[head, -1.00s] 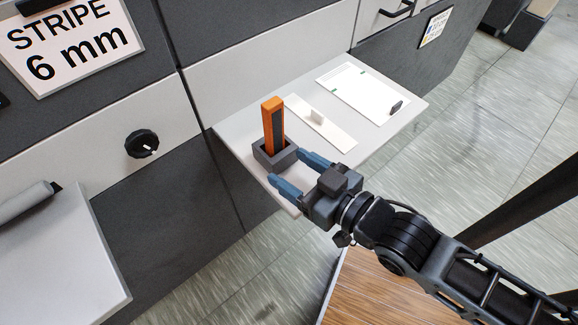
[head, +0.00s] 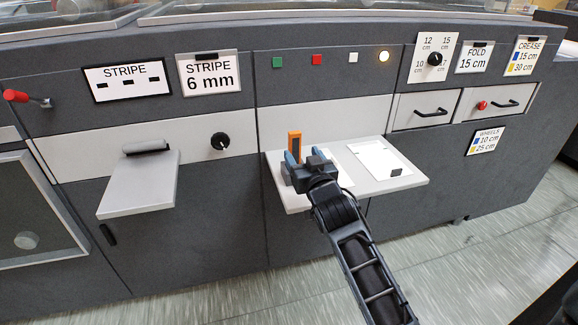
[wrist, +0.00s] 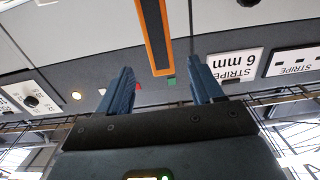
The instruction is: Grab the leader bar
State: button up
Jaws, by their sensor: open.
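An orange bar with a dark face (head: 294,142) stands upright on the grey shelf (head: 408,182), its foot hidden by my gripper in the head view. It fits the leader bar best, but nothing labels it. In the wrist view the orange bar (wrist: 154,38) shows in the gap between the two blue fingers, its lower end near fingertip height in the picture. My gripper (head: 294,156) is open, and it also shows in the wrist view (wrist: 160,64). Space shows on both sides of the bar; I cannot tell how deep it sits between the fingers.
A white sheet (head: 376,158) with a small dark object (head: 396,172) lies to the right on the shelf. The dark machine front rises right behind. Another shelf with a grey roller (head: 147,146) juts out at left, and a black knob (head: 220,141) sits between.

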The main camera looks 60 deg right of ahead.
aim_at(295, 143)
jog(key=p+x, duration=0.1)
jog(key=x, duration=0.5)
jog(key=shift+w+r+p, duration=0.1)
jog(key=shift+r+p, duration=0.1)
jog(key=shift+p, duration=0.1)
jog(key=shift+w+d+f, duration=0.1)
jog(key=shift+w+d, duration=0.25)
jog(key=shift+d, duration=0.05)
jog(key=shift+c, duration=0.4)
jog(key=c, duration=1)
